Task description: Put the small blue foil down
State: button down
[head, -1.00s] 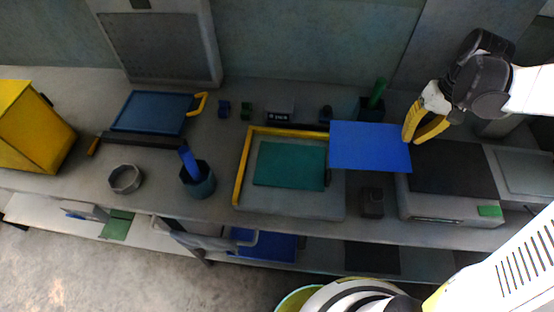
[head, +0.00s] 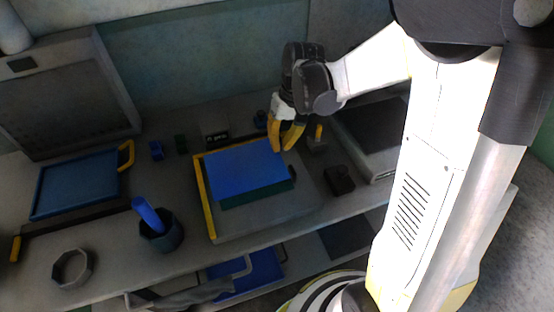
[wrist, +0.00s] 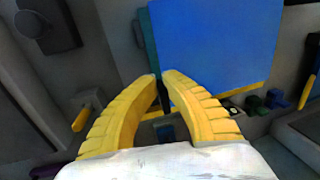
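The small blue foil (head: 245,168) is a flat, bright blue rectangle over the yellow-edged tray. It covers most of a teal sheet (head: 258,195), whose front and right edges show. I cannot tell whether the foil touches the sheet. My gripper (head: 281,150) is at the foil's right edge, with its yellow fingers drawn close together. In the wrist view the blue foil (wrist: 215,40) lies beyond the fingertips (wrist: 162,76), and its near corner runs in between them. The exact contact at the tips is partly hidden.
The grey tray (head: 285,207) has a yellow rim at left and back. A dark block (head: 339,180) and a grey box (head: 378,173) stand to the right. A cup with a blue handle (head: 161,237) and a grey ring (head: 72,268) stand left, near the table's front edge.

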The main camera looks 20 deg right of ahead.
jog(key=shift+s+a+f, duration=0.1)
jog(key=shift+a+f, duration=0.1)
jog(key=shift+a, duration=0.1)
jog(key=shift+f, duration=0.25)
jog(key=shift+f+b, duration=1)
jog(key=shift+f, duration=0.7)
jog(key=shift+f, duration=0.2)
jog(key=c, duration=1.6)
grip_release()
jog(key=shift+r, duration=0.1)
